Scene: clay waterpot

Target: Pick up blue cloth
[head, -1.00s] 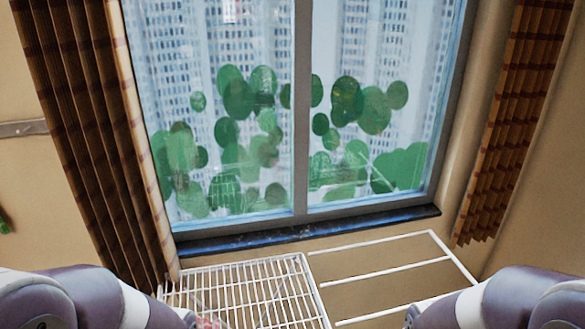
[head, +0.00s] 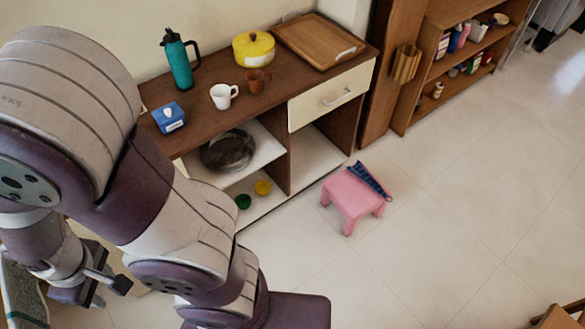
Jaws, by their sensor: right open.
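A dark blue checked cloth (head: 370,181) lies over the right edge of a small pink stool (head: 348,195) on the tiled floor. The cloth hangs partly off the seat. My right gripper (head: 98,288) is at the lower left, partly hidden by my arm. It is open and far from the stool, with floor and my arm between them. I see nothing held in it. My left gripper is not in view.
A brown counter (head: 290,88) along the wall holds a teal flask (head: 180,62), a yellow pot (head: 253,48), a white mug (head: 223,96) and a wooden tray (head: 318,40). A bookshelf (head: 450,65) stands beyond. The floor (head: 450,220) right of the stool is clear.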

